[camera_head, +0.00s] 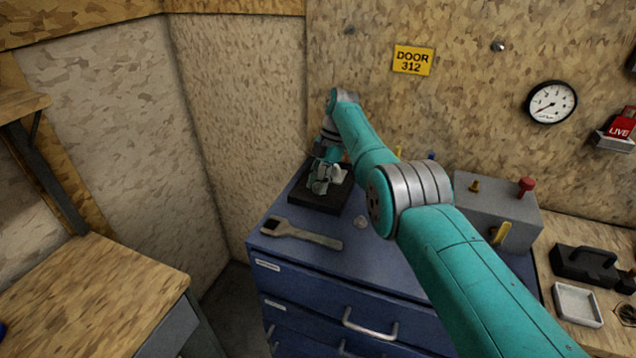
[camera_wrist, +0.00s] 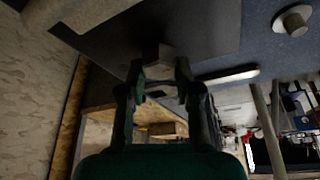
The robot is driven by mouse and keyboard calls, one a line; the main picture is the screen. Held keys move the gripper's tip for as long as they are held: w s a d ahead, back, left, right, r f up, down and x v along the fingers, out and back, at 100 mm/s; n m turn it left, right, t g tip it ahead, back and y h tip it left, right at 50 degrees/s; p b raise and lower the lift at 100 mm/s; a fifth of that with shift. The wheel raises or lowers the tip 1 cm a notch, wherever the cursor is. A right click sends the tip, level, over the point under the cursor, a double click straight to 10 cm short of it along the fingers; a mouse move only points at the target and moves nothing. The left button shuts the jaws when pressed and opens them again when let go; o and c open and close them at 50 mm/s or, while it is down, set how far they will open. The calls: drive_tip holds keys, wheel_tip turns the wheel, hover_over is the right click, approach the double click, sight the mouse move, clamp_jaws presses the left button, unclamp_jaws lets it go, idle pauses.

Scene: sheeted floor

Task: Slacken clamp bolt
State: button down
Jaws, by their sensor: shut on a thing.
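In the head view, my gripper (camera_head: 323,182) points down over a black base plate (camera_head: 316,201) on the blue cabinet top, with light grey clamp parts (camera_head: 338,174) beside it. In the wrist view, my gripper (camera_wrist: 159,75) has its two fingers closed on a grey faceted bolt head (camera_wrist: 158,55), taken to be the clamp bolt. One finger lies on each side of it. The dark plate (camera_wrist: 205,25) is behind it. The bolt's shank and threads are hidden, and in the head view the gripper covers the bolt.
A grey open-ended wrench (camera_head: 305,235) lies near the cabinet's front edge. A small round pale piece (camera_head: 360,222) lies to its right. A grey box (camera_head: 497,212) with a red knob (camera_head: 526,186) stands farther right. The blue top (camera_head: 290,211) left of the plate is narrow but clear.

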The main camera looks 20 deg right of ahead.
sight(318, 185)
idle(0.3)
drive_tip(key=c, duration=0.8)
unclamp_jaws()
drive_tip(key=shift+r, duration=0.1)
wheel_tip(318, 185, up, 10)
